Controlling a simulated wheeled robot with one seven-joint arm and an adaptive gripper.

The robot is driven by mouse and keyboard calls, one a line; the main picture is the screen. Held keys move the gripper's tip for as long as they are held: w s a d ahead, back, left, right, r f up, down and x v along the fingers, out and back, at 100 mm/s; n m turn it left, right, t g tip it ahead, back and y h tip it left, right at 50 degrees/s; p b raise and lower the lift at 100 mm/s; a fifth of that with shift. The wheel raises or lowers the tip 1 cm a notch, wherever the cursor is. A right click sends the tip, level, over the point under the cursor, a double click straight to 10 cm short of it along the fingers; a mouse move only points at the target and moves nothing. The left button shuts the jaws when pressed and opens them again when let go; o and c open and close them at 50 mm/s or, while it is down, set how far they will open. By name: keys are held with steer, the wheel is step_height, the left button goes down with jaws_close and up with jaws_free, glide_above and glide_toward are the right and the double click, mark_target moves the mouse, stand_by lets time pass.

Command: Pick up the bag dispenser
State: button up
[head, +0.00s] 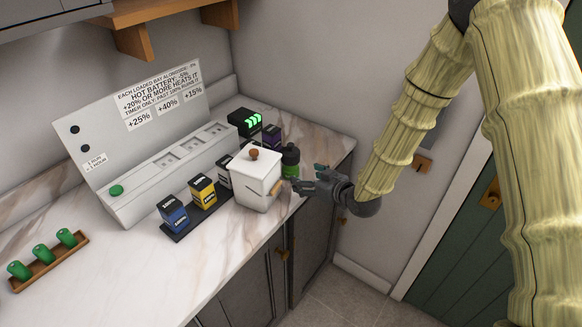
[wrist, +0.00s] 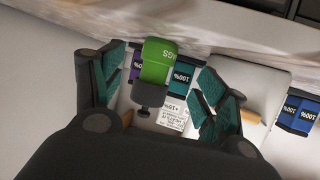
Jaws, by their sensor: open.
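The bag dispenser (head: 290,172) is a small green cylinder with a black top, standing on the counter just right of a white lidded canister. In the wrist view the bag dispenser (wrist: 158,62) shows its green body with partly readable lettering and its dark end. My gripper (head: 298,186) is low over the counter's right end, beside the dispenser on its near right side. In the wrist view my gripper (wrist: 158,98) is open, with its teal-padded fingers apart on either side of the dispenser. I cannot tell whether either finger touches it.
The white canister (head: 257,178) with a brown knob stands close left of the dispenser. A black tray (head: 182,233) holds blue and yellow battery packs. A sloped grey station (head: 150,190) and a black box with green lights (head: 243,122) stand behind. Green cylinders (head: 43,254) sit far left.

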mark_target(295, 170)
steer(key=shift+x, duration=1.15)
steer(key=w+a+p, duration=0.2)
steer(key=w+p, duration=0.1)
steer(key=shift+w+a+f+p, duration=0.15)
steer(key=shift+w+a+p, duration=0.15)
steer(key=shift+a, duration=0.1)
steer(key=shift+w+a+f, duration=0.25)
steer(key=shift+w+f, duration=0.05)
steer(key=shift+w, duration=0.05)
steer(key=c, duration=1.2)
